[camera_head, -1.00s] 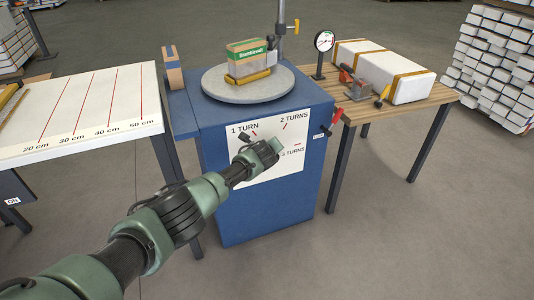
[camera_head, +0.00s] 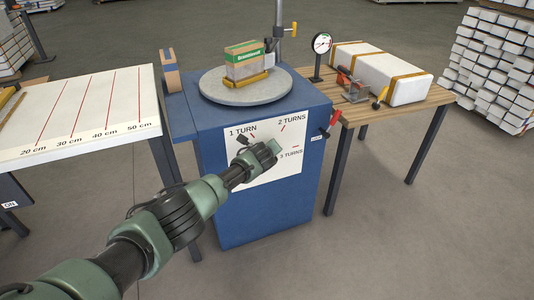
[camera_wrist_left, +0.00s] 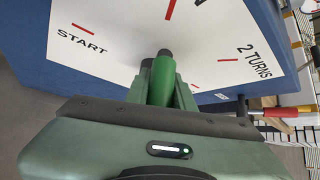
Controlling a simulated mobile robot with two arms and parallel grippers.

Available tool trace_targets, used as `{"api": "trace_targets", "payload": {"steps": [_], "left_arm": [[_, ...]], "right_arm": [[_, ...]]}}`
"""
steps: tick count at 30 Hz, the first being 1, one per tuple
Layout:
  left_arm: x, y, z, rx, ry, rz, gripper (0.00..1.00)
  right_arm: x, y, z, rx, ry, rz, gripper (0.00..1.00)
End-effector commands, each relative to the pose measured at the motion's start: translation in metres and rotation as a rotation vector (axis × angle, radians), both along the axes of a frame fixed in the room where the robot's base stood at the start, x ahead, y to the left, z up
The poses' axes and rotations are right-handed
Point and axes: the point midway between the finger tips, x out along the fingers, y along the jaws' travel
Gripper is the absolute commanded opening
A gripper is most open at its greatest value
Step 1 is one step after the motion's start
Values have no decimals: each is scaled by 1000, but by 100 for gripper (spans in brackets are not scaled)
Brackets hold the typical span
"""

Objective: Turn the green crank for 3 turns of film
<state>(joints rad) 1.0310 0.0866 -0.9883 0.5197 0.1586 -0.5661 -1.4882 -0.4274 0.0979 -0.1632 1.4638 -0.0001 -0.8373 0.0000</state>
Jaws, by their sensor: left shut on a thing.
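My left gripper (camera_head: 268,152) is in front of the white dial panel (camera_head: 290,165) on the blue machine. In the left wrist view my left gripper (camera_wrist_left: 162,88) is shut around the green crank handle (camera_wrist_left: 163,72), whose dark end points at the panel. The panel carries red marks labelled 1 TURN, 2 TURNS and 3 TURNS, and START shows in the wrist view. The rest of the crank is mostly hidden by my gripper. On top of the machine a cardboard box (camera_head: 243,66) with a green label sits on the round grey turntable (camera_head: 270,92). My right gripper is not in view.
A white measuring table (camera_head: 90,90) with red centimetre lines stands left. A wooden table (camera_head: 415,97) with a white strapped block (camera_head: 405,90), a gauge (camera_head: 322,43) and a clamp stands right. A red-handled lever (camera_head: 335,117) juts from the machine's right side.

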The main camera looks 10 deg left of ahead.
Motion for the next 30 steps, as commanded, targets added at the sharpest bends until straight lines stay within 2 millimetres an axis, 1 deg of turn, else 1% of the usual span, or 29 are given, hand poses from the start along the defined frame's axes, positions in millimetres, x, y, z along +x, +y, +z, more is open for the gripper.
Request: {"api": "trace_targets", "payload": {"steps": [1,13,14,15,16,26,30], "left_arm": [[3,-5,7,-8,-14,-9,0],[3,-6,7,-8,-15,-9,0],[3,-6,7,-8,-15,-9,26],[3,-6,7,-8,-15,-10,37],[3,-6,7,-7,-14,-10,45],[1,-2,3,-3,-6,-5,45],[0,-1,6,-2,-4,-4,45]], "right_arm": [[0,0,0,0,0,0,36],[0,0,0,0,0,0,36],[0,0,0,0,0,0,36],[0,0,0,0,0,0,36],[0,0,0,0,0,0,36],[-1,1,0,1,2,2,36],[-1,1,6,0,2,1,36]]}}
